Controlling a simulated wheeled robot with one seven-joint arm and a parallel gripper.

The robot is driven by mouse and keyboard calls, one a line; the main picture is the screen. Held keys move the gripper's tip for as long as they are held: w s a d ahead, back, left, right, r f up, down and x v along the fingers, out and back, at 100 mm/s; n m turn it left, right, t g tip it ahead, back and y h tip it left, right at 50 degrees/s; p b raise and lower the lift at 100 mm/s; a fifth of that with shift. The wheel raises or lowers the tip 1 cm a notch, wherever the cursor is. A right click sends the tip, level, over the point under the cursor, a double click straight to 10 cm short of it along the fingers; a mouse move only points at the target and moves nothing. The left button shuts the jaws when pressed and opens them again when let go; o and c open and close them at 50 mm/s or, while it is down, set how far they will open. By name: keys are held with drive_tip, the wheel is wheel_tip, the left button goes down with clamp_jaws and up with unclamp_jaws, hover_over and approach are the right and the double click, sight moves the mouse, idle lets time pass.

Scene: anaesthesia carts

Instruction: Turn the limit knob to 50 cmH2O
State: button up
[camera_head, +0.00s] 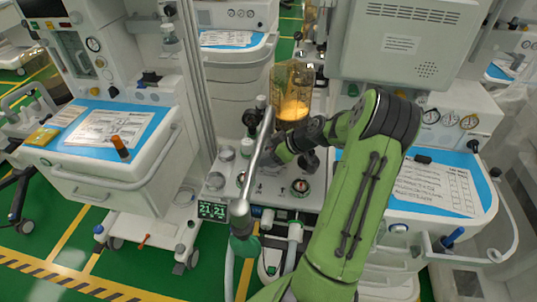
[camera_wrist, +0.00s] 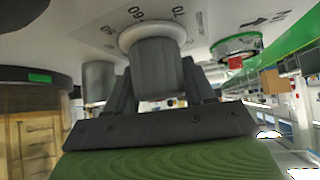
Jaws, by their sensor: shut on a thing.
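The limit knob (camera_wrist: 156,66) is a grey cylinder on a white collar, close up in the wrist view. I cannot tell which value the knob points at.
A silver bar (camera_head: 259,150) with a green end (camera_head: 244,245) stands just left of my gripper. An amber canister (camera_head: 293,92) stands behind. A grey post (camera_wrist: 98,82) is close beside the left finger.

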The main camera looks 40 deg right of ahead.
drive_tip(key=shift+m, duration=0.3)
drive_tip(key=shift+d+f+m+t+h+b, duration=0.1)
drive_tip(key=shift+m+t+h+b, duration=0.2)
drive_tip(key=shift+m+h+b, duration=0.75)
drive_tip(key=m+h+b, duration=0.2)
drive_tip(key=m+b, duration=0.1)
drive_tip(key=shift+w+d+h, duration=0.1)
drive_tip(key=shift+h, duration=0.15)
drive_tip(key=m+h, duration=0.1)
drive_tip(key=m+h+b, duration=0.1)
drive_tip(key=m, duration=0.2)
drive_tip(key=shift+d+h+b, duration=0.25)
drive_tip(key=shift+h+b, duration=0.15)
drive_tip(key=shift+d+m+g+h, duration=0.1)
drive_tip(key=shift+m+g+h, duration=0.55)
drive_tip(key=shift+m, duration=0.3)
drive_tip(key=shift+b, duration=0.3)
drive_tip(key=o, duration=1)
drive_tip(key=shift+c, duration=0.2)
